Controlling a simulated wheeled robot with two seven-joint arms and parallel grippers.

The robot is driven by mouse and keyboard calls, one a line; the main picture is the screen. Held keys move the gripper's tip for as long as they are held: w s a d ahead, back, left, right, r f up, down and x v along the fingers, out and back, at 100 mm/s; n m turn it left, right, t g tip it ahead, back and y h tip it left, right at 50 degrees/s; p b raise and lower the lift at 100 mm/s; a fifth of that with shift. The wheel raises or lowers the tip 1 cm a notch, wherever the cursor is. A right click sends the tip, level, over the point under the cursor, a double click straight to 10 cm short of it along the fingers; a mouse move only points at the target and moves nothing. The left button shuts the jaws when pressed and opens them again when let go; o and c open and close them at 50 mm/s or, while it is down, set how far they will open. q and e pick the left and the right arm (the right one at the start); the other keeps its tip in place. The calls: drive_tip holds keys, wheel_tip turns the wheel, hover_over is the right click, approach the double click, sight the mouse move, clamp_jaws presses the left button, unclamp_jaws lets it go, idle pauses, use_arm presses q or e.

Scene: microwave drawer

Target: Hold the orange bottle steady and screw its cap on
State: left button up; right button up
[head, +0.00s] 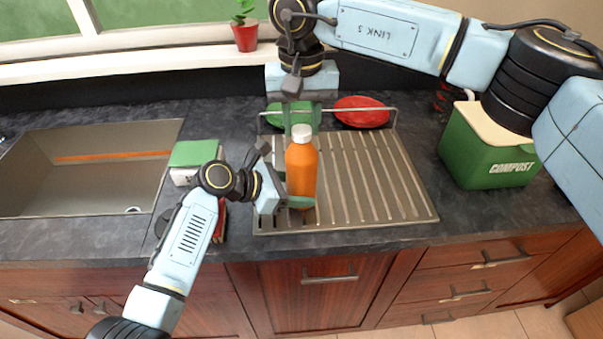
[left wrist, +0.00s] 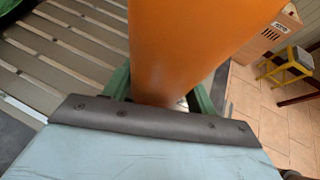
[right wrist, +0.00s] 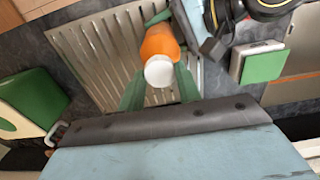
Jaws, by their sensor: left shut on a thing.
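The orange bottle (head: 301,172) is upright over the front left of the metal drying rack. Its white cap (head: 302,132) sits on its top; I cannot tell how tightly. The cap also shows in the right wrist view (right wrist: 159,71). My left gripper (head: 298,202) is shut around the bottle's lower part from the left; the orange side fills the space between its green fingers in the left wrist view (left wrist: 162,92). My right gripper (head: 302,122) points down near the cap. Its fingers are apart in the right wrist view (right wrist: 158,90), with the cap seen between them, contact not visible.
The drying rack (head: 385,190) holds a green plate (head: 283,112) and a red plate (head: 361,111) at its back. A sink (head: 60,185) is at left, a green-topped box (head: 195,155) beside my left wrist. A green compost bin (head: 487,150) stands at right.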

drive_tip(key=shift+c, duration=0.4)
drive_tip(key=m, duration=1.3)
drive_tip(key=shift+m, duration=0.4)
drive_tip(key=o, duration=0.9)
drive_tip(key=shift+o, duration=0.2)
drive_tip(key=shift+r, duration=2.5)
